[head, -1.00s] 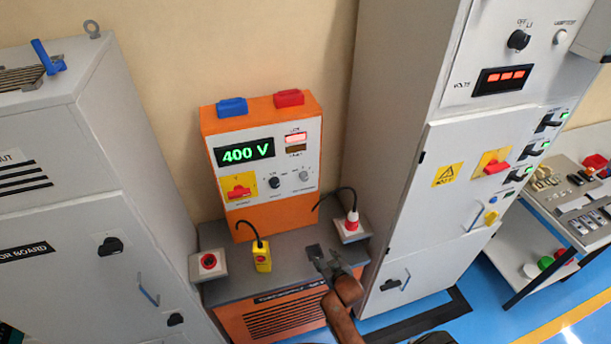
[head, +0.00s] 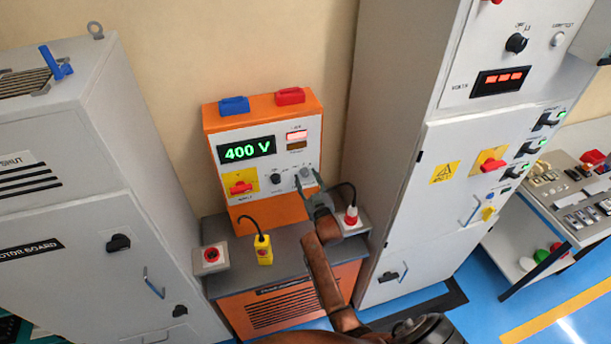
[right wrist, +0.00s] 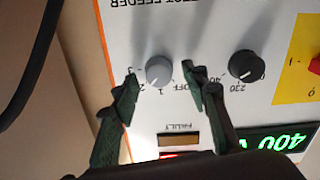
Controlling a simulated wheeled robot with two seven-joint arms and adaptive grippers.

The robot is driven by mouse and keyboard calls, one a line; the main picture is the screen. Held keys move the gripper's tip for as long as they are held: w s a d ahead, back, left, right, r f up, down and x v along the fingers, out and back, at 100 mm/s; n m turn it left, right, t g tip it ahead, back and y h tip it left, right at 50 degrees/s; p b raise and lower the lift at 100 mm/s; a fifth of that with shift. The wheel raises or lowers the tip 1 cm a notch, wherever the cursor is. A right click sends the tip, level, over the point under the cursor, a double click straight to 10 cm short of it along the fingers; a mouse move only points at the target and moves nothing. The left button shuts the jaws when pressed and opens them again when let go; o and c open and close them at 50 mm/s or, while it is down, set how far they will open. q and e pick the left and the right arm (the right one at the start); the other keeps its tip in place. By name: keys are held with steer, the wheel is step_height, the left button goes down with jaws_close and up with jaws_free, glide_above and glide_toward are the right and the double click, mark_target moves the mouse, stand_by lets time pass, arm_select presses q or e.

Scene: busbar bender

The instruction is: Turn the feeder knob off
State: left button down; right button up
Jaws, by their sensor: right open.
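The orange feeder unit (head: 222,120) has a white front panel with a green 400 V display (head: 246,149). A grey knob (right wrist: 158,72) sits on this panel, with OFF and numerals printed around it upside down in the right wrist view. I cannot clearly tell where its pointer is. My right gripper (right wrist: 160,78) is open, with one fingertip on each side of the grey knob and gaps showing. In the head view the right gripper (head: 309,183) is at the panel's lower right and partly covers the knob area. My left gripper is not in view.
A black knob (right wrist: 247,66) marked 230 and 400 is beside the grey one. A red switch (head: 240,187) is on a yellow plate. Tall grey cabinets flank the unit.

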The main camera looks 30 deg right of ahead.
steer(key=shift+w+d, duration=0.2)
steer(key=shift+w, duration=0.45)
steer(key=shift+c, duration=0.7)
jaws_close()
